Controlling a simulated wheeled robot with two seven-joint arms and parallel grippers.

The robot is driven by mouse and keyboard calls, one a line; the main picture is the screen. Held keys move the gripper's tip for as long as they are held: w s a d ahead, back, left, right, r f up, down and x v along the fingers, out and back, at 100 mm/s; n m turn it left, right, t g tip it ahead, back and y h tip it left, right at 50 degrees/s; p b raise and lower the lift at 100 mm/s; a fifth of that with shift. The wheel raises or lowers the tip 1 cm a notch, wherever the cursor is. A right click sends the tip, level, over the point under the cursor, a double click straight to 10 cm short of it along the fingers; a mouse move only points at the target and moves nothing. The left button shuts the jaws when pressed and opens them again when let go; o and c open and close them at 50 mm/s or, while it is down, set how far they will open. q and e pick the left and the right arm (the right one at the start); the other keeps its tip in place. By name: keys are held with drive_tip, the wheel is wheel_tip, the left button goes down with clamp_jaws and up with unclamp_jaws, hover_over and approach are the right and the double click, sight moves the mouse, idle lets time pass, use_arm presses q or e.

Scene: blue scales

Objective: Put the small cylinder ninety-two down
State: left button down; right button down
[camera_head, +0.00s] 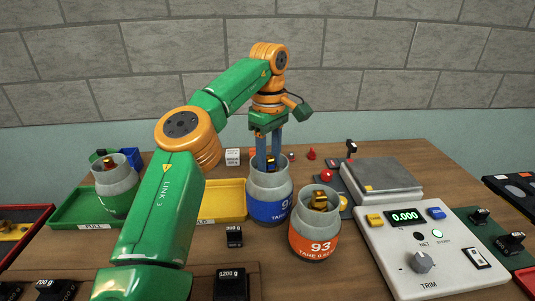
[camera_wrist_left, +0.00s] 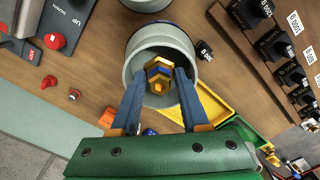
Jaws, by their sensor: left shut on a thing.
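The small blue-banded cylinder (camera_head: 269,207) stands upright in the middle of the head view, its number partly legible as beginning with 9. My left gripper (camera_head: 268,160) comes down from above, with its blue fingers inside the grey collar. In the wrist view the left gripper (camera_wrist_left: 158,88) is shut on the brass valve (camera_wrist_left: 158,75) inside the collar (camera_wrist_left: 133,65). I cannot tell whether the cylinder's base touches the table. The orange cylinder 93 (camera_head: 314,246) stands just right of and nearer than it. My right gripper is not in view.
A scale with a grey plate (camera_head: 385,172) stands at the right; its display (camera_head: 404,216) reads 0.000. A yellow tray (camera_head: 225,199) lies left of the blue cylinder. A green tray marked FULL (camera_head: 68,213) holds another cylinder (camera_head: 115,187). Black weights (camera_head: 233,237) stand in front.

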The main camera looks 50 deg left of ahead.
use_arm(q)
drive_tip(key=shift+w+a+f, duration=0.1)
drive_tip(key=shift+w+a, duration=0.05)
wheel_tip(320, 180, down, 2)
drive_tip(key=shift+a+f+b, duration=0.1)
drive_tip(key=shift+f+b, duration=0.15)
drive_tip(key=shift+b, duration=0.1)
drive_tip(key=shift+w+f, duration=0.1)
drive_tip(key=shift+f, duration=0.45)
